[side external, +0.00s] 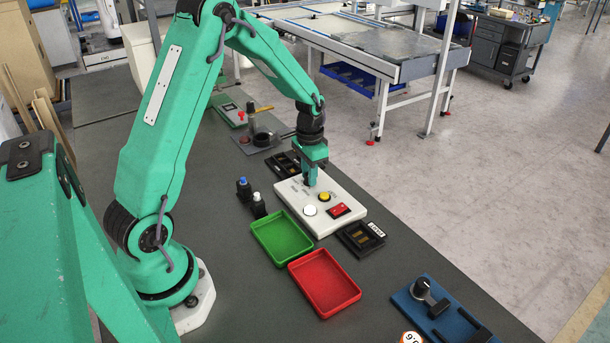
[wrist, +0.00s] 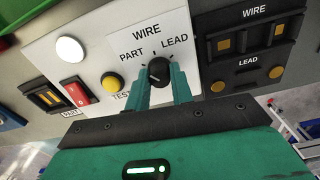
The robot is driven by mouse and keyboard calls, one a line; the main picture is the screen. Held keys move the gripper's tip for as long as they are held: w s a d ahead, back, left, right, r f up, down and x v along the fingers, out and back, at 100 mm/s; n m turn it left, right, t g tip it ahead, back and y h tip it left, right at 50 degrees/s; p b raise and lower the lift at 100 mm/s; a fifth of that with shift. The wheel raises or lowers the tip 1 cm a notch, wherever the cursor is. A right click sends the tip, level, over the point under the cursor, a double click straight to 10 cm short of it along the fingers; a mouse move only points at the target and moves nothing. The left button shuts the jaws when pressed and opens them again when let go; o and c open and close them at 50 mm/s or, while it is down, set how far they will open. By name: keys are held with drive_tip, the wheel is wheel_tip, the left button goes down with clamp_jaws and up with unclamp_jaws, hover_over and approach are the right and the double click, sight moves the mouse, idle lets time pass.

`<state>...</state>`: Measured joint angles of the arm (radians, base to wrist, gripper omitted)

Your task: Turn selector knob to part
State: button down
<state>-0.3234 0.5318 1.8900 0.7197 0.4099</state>
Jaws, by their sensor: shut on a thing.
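The black selector knob (wrist: 159,68) sits on a white panel (side external: 346,212) whose labels read PART, WIRE and LEAD around it in the wrist view. A short light mark shows on the knob toward its left side, but it is too small to tell surely which label it points to. My gripper (side external: 310,181) reaches down to the far-left part of the panel. In the wrist view my gripper's green fingers (wrist: 160,82) stand on both sides of the knob, shut on it. In the side view the fingers hide the knob.
The panel also bears a yellow button (side external: 324,197), a white button (side external: 310,210) and a red rocker switch (side external: 339,210). A green tray (side external: 283,262) and a red tray (side external: 350,299) lie in front. Black sockets (side external: 360,238) flank the panel. A blue fixture (side external: 440,312) is at lower right.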

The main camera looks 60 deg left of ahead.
drive_tip(key=shift+n, duration=2)
drive_tip(key=c, duration=1.2)
unclamp_jaws()
drive_tip(key=shift+r, duration=3.9)
drive_tip(key=shift+r, duration=0.1)
